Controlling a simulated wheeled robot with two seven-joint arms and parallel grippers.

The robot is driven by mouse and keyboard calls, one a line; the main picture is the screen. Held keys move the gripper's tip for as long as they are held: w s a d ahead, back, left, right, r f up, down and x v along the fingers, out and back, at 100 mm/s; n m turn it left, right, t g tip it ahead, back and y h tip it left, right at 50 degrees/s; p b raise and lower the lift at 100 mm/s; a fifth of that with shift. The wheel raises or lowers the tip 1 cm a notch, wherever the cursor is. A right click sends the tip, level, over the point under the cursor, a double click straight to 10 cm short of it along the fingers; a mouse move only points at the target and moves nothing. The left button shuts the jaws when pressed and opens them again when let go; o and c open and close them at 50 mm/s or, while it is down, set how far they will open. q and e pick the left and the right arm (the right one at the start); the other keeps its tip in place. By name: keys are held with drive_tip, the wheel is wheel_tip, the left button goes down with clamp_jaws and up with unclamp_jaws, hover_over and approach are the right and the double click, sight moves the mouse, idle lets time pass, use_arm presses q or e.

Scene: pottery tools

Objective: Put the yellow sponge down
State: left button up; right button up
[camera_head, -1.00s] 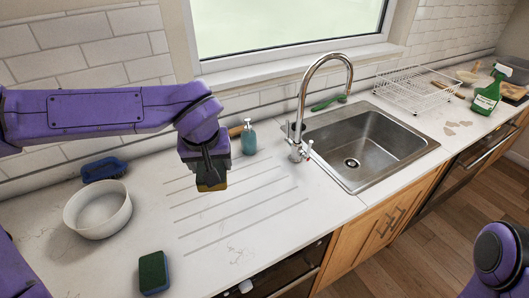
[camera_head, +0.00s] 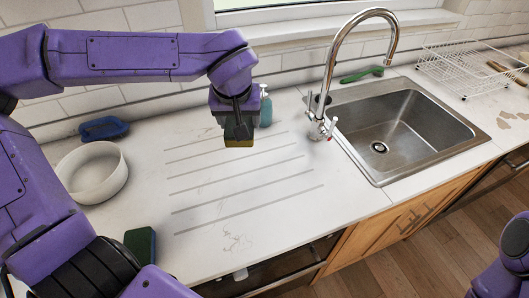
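The yellow sponge (camera_head: 239,141) has a dark green top and is held at the tips of my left gripper (camera_head: 237,124). My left gripper is shut on it, pointing down, over the back part of the grooved drainboard area of the white counter (camera_head: 255,225). The sponge seems to be above the counter, though the exact gap is hard to judge. My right gripper is not in view; only a purple part of my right arm shows at the lower right edge.
A teal soap bottle (camera_head: 265,109) stands just behind my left gripper. A white bowl (camera_head: 92,172), a blue brush (camera_head: 104,128) and a green sponge (camera_head: 140,246) lie to the left. The tap (camera_head: 330,90) and steel sink (camera_head: 400,130) are right. The grooved area in front is clear.

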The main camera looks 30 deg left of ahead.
use_arm(q)
wheel_tip(320, 180, down, 5)
drive_tip(key=b, duration=0.3)
drive_tip(key=shift+w+r, duration=0.1)
drive_tip(key=shift+r, duration=0.1)
drive_tip(key=w+f, duration=0.3)
drive_tip(key=w, duration=0.1)
drive_tip(key=w+f+p, duration=0.1)
drive_tip(key=w+f, duration=0.2)
drive_tip(key=w, duration=0.1)
drive_tip(key=w+a+f+p, duration=0.1)
drive_tip(key=w+f, duration=0.2)
drive_tip(key=w, duration=0.2)
drive_tip(key=shift+w, duration=0.1)
drive_tip(key=shift+w+f, duration=0.25)
drive_tip(key=shift+w+a+f+p, duration=0.15)
drive_tip(key=shift+f+p, duration=0.15)
drive_tip(key=shift+f, duration=1.4)
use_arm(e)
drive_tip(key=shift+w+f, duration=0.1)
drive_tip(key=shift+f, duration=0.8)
use_arm(q)
drive_tip(key=o, duration=0.6)
drive_tip(key=shift+o, duration=0.2)
